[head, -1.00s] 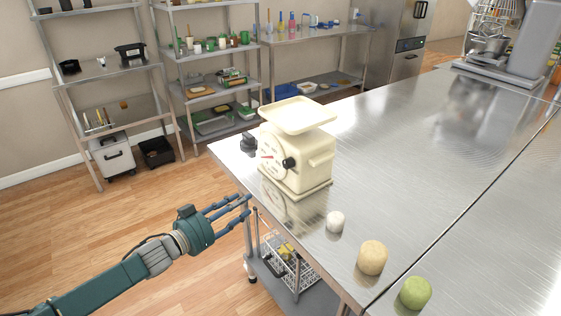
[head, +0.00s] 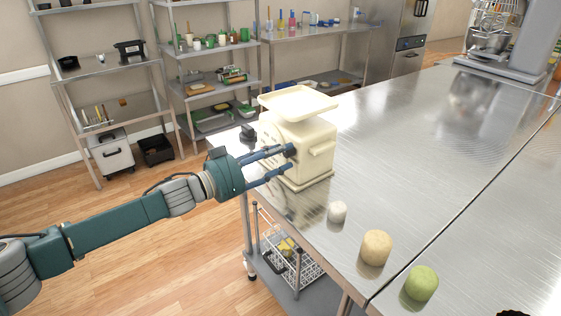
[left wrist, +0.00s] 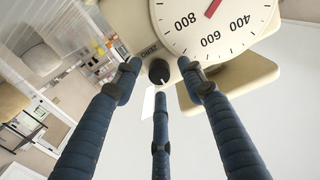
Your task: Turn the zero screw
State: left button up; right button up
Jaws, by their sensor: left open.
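The cream kitchen scale (head: 312,152) stands on the steel table near its left edge, with a flat tray on top. Its black zero screw (left wrist: 158,71) shows in the left wrist view beside the white dial (left wrist: 215,25) with its red pointer. My left gripper (head: 286,160) is open at the front of the scale and partly covers the dial in the head view. In the left wrist view its blue fingers (left wrist: 158,80) are spread around the screw, with the tips close to it. Contact cannot be told.
A small black object (head: 248,132) sits behind the scale's left side. A dark shape shows at the bottom right edge.

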pick_arm(q)
jog(key=shift+w+d+r, duration=0.1)
jog(key=shift+w+d, duration=0.1)
jog(key=shift+d, duration=0.1)
pick_arm(e)
jog(key=shift+a+f, duration=0.1)
jog(key=shift+f, duration=0.05)
pick_arm(q)
grip_shut()
pick_arm(e)
jog(key=shift+d, duration=0.4)
